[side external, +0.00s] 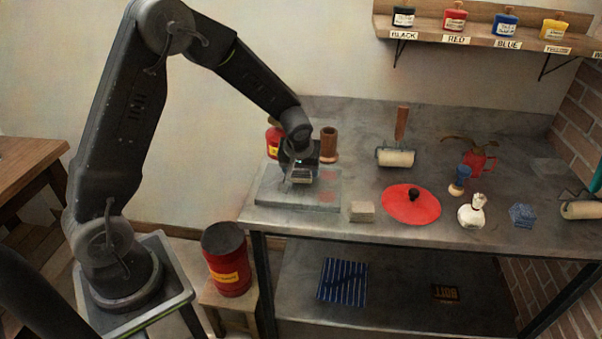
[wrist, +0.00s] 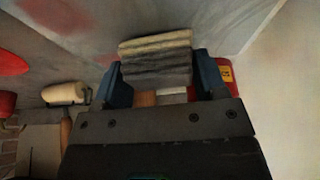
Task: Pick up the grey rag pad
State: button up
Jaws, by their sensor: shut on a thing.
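The grey rag pad (wrist: 155,62) is a folded, layered cloth, pale yellowish on one edge and darker grey below. In the wrist view it sits between the two blue fingers of my gripper (wrist: 163,80), which are shut on it. In the side view my gripper (side external: 301,174) is over the grey slab (side external: 325,202) with faint red smears, at the bench's left end. The pad shows there only as a small grey strip under the jaws. I cannot tell whether it touches the slab.
A beige block (side external: 361,212) and a red disc with a dark knob (side external: 411,207) lie right of the slab. A brown wooden cylinder (side external: 328,144) and a red can (side external: 273,139) stand behind my gripper. A roller (side external: 396,157) lies farther back.

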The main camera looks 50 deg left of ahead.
jog(key=r, duration=0.2)
jog(key=a+r, duration=0.1)
jog(key=shift+s, duration=0.4)
jog(key=s+a+r, duration=0.6)
jog(key=a, duration=0.2)
jog(key=shift+s, duration=0.35)
jog(key=shift+r, duration=0.1)
